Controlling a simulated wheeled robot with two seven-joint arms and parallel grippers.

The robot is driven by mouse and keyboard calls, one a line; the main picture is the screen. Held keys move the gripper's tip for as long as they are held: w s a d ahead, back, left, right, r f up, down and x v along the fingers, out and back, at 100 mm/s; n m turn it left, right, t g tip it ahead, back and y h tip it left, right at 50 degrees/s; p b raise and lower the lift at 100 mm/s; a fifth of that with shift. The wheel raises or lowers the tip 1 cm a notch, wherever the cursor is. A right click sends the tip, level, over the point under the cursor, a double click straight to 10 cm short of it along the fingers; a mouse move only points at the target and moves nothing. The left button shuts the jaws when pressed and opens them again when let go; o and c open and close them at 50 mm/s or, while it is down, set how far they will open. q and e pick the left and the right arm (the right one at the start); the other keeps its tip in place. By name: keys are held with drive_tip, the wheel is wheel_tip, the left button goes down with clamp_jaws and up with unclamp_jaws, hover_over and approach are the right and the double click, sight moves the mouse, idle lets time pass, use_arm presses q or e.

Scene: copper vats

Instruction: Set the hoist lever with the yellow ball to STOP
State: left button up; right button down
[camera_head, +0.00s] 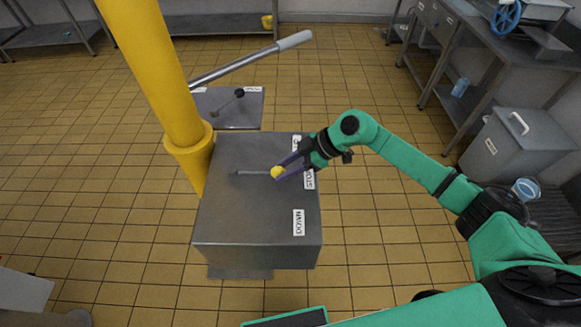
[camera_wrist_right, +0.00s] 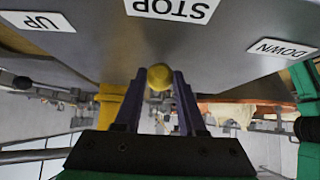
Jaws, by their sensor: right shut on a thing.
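The hoist lever (camera_head: 252,173) is a thin grey rod on top of the steel control box (camera_head: 225,222), and its yellow ball (camera_head: 278,172) is at the right end. The lever points right, towards the STOP label (camera_head: 309,179). The UP label (camera_wrist_right: 36,21) and DOWN label (camera_head: 298,222) lie on either side of STOP. My right gripper (camera_head: 283,170) is shut on the yellow ball, with its purple fingers on both sides. In the right wrist view the ball (camera_wrist_right: 160,77) sits between the fingertips, in line with STOP (camera_wrist_right: 172,8). My left gripper is out of view.
A thick yellow post (camera_head: 160,75) rises at the left of the box. Behind stands a second metal box (camera_head: 225,115) with a black-knobbed lever (camera_head: 239,93), and a long grey-handled bar (camera_head: 250,63) passes above it. A grey bin (camera_head: 515,145) and metal tables are at the right.

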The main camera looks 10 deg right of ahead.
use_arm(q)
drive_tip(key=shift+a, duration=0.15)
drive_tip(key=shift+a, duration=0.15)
use_arm(e)
drive_tip(key=c, duration=0.5)
unclamp_jaws()
drive_tip(key=shift+d, duration=0.1)
use_arm(q)
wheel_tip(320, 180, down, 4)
drive_tip(key=b, duration=0.4)
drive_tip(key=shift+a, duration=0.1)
use_arm(e)
drive_tip(key=v, duration=1.4)
drive_tip(key=shift+d+r, duration=0.15)
drive_tip(key=shift+r, duration=0.05)
